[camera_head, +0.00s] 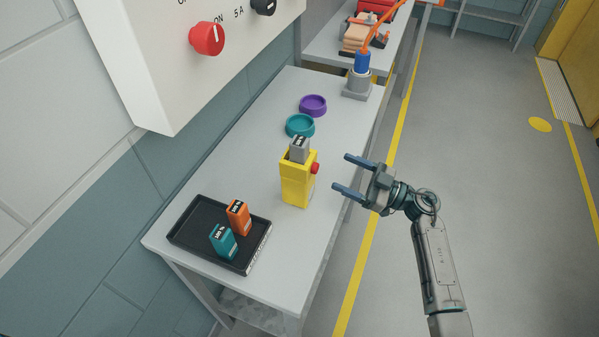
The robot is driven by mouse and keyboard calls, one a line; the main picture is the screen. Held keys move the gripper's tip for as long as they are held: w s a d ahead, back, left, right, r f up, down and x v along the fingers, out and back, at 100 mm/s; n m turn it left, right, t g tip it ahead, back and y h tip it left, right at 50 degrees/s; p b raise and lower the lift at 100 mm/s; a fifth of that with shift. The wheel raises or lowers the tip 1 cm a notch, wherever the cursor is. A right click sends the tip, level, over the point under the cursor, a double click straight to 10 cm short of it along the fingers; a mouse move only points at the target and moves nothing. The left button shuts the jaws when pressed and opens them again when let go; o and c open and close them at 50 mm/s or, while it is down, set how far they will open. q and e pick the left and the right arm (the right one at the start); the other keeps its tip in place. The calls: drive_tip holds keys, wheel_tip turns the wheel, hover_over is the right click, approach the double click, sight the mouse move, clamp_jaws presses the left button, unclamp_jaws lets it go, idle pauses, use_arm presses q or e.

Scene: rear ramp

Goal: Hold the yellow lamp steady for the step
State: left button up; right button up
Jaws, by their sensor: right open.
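The yellow lamp (296,186) stands upright on the light grey bench, with a red knob (315,168) on its right side. A grey block (299,149) with a dark label sits in its top; how deep it goes is hidden. My right gripper (342,173) is open and empty, to the right of the lamp and apart from it, its two blue fingers pointing left toward it. My left gripper is not in view.
A black tray (183,239) at the bench's near end holds an orange block (238,217) and a teal block (223,242). Teal (300,125) and purple (313,105) dishes lie behind the lamp. A panel with a red knob (207,38) overhangs the left. The right floor is clear.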

sight(313, 187)
drive_tip(key=n+g, duration=0.1)
drive_tip(key=g, duration=0.1)
drive_tip(key=s+a+n+g, duration=0.1)
drive_tip(key=g, duration=0.1)
drive_tip(key=shift+s+a+f+g, duration=0.1)
drive_tip(key=shift+s+f+g, duration=0.1)
drive_tip(key=shift+g, duration=0.1)
drive_tip(key=g, duration=0.1)
drive_tip(key=s+g+h, duration=0.1)
drive_tip(key=shift+f+n+g+h, duration=0.3)
drive_tip(key=shift+f+n, duration=0.05)
drive_tip(key=shift+n, duration=0.05)
drive_tip(key=shift+s+a+f, duration=0.1)
drive_tip(key=shift+a, duration=0.1)
drive_tip(key=a+b, duration=0.2)
drive_tip(key=a, duration=0.1)
drive_tip(key=a+b, duration=0.1)
drive_tip(key=a, duration=0.1)
drive_tip(key=shift+a+f, duration=0.15)
drive_tip(key=shift+f, duration=0.2)
drive_tip(key=shift+a+r+p, duration=0.2)
drive_tip(key=shift+a+p, duration=0.4)
drive_tip(key=shift+a, duration=0.5)
drive_tip(key=shift+a+f+p, duration=0.25)
drive_tip(key=shift+a+p, duration=0.05)
drive_tip(key=shift+a, duration=0.75)
clamp_jaws()
